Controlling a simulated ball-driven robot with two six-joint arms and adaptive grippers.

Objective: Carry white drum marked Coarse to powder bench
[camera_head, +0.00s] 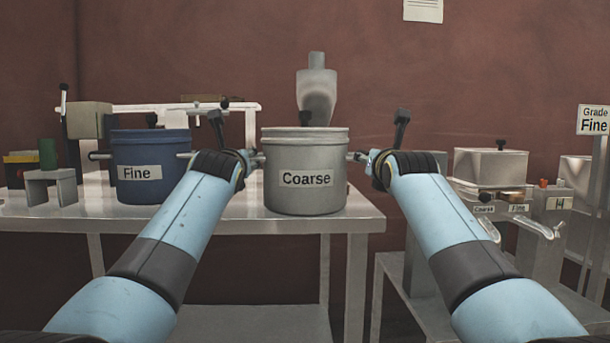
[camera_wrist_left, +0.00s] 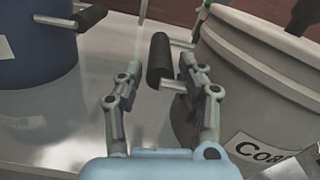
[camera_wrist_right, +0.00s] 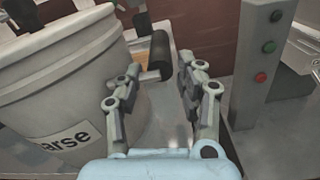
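The white drum marked Coarse (camera_head: 306,180) stands upright on the grey table (camera_head: 235,211). It has a lid and a handle on each side. It also fills the right of the left wrist view (camera_wrist_left: 262,85) and the left of the right wrist view (camera_wrist_right: 60,80). My left gripper (camera_wrist_left: 160,68) is open, with the drum's black left handle grip (camera_wrist_left: 158,60) between or just beyond its fingertips. My right gripper (camera_wrist_right: 160,70) is open around or just short of the black right handle grip (camera_wrist_right: 160,52). I see neither gripper closed on a handle. Which surface is the powder bench is unmarked.
A blue drum marked Fine (camera_head: 150,175) stands left of the white drum, its right handle near my left arm. A grey funnel-shaped vessel (camera_head: 317,88) rises behind. A lower bench (camera_head: 455,290) and a machine with Coarse and Fine labels (camera_head: 490,170) stand at right.

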